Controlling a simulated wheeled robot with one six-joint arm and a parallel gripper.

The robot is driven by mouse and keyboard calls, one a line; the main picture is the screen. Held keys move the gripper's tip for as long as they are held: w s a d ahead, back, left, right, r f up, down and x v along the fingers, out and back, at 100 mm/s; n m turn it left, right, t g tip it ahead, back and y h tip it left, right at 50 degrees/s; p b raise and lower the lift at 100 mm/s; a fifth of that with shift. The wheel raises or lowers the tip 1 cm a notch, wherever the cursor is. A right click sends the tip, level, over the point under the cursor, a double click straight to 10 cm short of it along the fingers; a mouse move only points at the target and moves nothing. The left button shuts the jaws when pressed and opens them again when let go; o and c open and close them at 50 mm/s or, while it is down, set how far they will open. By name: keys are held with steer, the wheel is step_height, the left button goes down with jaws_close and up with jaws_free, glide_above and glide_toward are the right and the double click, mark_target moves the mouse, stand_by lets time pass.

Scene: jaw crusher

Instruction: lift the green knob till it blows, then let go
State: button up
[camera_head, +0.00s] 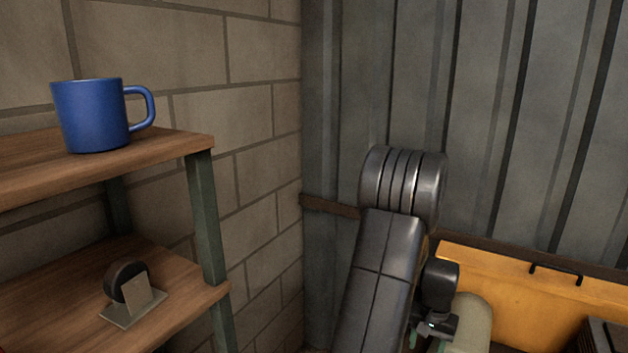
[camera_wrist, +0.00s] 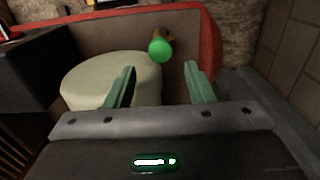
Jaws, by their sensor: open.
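The green knob (camera_wrist: 160,49) shows in the wrist view as a bright green round end on a short brownish stem. It lies beyond the fingertips, near the middle of the gap between them. My gripper (camera_wrist: 160,75) is open and empty, with its two pale green fingers apart. The fingers do not appear to touch the knob. In the head view my gripper (camera_head: 428,340) is partly visible at the bottom edge, beside a pale rounded body. The knob cannot be made out in the head view.
A pale round drum (camera_wrist: 85,82) lies close behind the left finger in the wrist view. A red-edged panel (camera_wrist: 210,45) stands behind the knob. In the head view, a shelf (camera_head: 185,143) with a blue mug (camera_head: 90,115) stands left, and a yellow casing (camera_head: 500,280) right.

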steer(key=shift+f, duration=3.15)
